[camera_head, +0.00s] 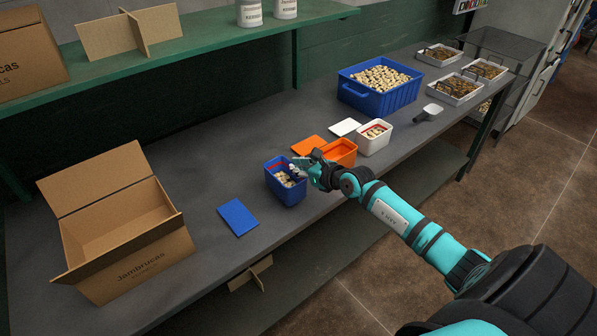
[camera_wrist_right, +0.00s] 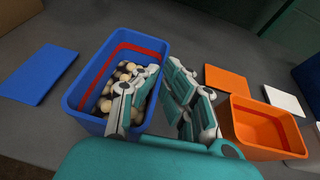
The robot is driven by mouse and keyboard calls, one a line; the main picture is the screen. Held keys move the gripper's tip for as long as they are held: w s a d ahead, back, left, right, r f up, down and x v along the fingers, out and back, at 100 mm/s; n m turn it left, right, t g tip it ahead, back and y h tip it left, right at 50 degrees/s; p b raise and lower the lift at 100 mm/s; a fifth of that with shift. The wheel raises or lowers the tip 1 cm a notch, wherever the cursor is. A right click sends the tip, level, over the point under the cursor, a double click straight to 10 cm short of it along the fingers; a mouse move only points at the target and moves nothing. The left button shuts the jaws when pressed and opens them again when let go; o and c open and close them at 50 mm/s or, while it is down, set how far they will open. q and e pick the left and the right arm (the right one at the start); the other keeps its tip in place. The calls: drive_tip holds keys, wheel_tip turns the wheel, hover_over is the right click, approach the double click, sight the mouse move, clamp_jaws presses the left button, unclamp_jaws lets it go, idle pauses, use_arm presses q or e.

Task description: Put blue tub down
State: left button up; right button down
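The blue tub (camera_head: 287,190) appears to rest upright on the grey table, with several pale pieces inside and a red line around its inner wall. It also shows in the wrist view (camera_wrist_right: 92,122). My right gripper (camera_head: 303,170) is at the tub's right side. In the wrist view my right gripper's fingers (camera_wrist_right: 165,95) are spread apart, one over the tub's inside and one outside its right wall, with table showing between them. Whether a finger touches the wall is unclear. My left gripper is not in view.
A blue lid (camera_head: 238,217) lies left of the tub. An orange tub (camera_head: 341,153), orange lid (camera_head: 308,145), white tub (camera_head: 374,138) and white lid (camera_head: 345,127) stand to the right. A big blue crate (camera_head: 380,100) is behind. An open cardboard box (camera_head: 130,255) stands left.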

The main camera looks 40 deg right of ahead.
wheel_tip(320, 180, down, 2)
drive_tip(key=shift+d+f, duration=0.1)
drive_tip(key=shift+f, duration=0.15)
drive_tip(key=c, duration=1.5)
unclamp_jaws()
drive_tip(key=shift+s, duration=0.1)
drive_tip(key=v, duration=1.2)
